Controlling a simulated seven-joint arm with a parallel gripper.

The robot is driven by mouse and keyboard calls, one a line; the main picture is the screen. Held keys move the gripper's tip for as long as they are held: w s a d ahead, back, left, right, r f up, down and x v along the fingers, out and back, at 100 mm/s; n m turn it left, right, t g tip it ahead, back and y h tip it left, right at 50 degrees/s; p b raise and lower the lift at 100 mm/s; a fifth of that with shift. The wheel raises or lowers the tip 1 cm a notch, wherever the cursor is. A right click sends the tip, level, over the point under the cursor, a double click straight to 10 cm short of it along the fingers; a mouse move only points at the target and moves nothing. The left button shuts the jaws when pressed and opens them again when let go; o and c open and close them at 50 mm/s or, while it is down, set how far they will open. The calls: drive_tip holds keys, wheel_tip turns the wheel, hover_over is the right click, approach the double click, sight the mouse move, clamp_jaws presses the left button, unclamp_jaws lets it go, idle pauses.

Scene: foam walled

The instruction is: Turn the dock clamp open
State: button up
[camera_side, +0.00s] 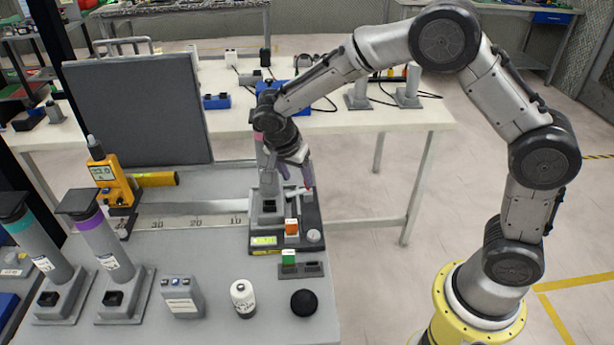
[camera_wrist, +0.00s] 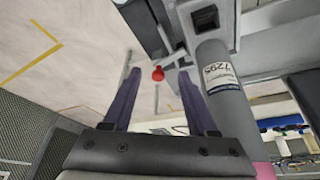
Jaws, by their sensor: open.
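The dock (camera_side: 284,243) is a dark base with a lit yellow-green display, at the right end of the grey bench. A grey cylinder with a pink band stands on it, partly hidden by my arm in the side view; it also shows in the wrist view (camera_wrist: 228,100). The clamp's red knob (camera_side: 308,189) sits at the dock's right side, close to my fingertips. In the wrist view the red knob (camera_wrist: 158,74) appears between the tips of my two purple fingers. My gripper (camera_side: 297,182) is open and points down at the dock. Contact with the knob cannot be told.
An orange block (camera_side: 292,228) and white knob are on the dock's front; a green block (camera_side: 288,257) is on a small holder before it. Purple- and teal-banded cylinders and a yellow device stand left.

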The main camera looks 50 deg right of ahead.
drive_tip(key=d+f, duration=0.1)
drive_tip(key=w+d+f, duration=0.1)
drive_tip(key=d, duration=0.1)
drive_tip(key=d+f, duration=0.1)
drive_tip(key=d, duration=0.1)
drive_tip(key=shift+w+f, duration=0.15)
drive_tip(key=shift+w+d+f, duration=0.1)
drive_tip(key=shift+d+f, duration=0.2)
drive_tip(key=shift+f, duration=0.35)
clamp_jaws()
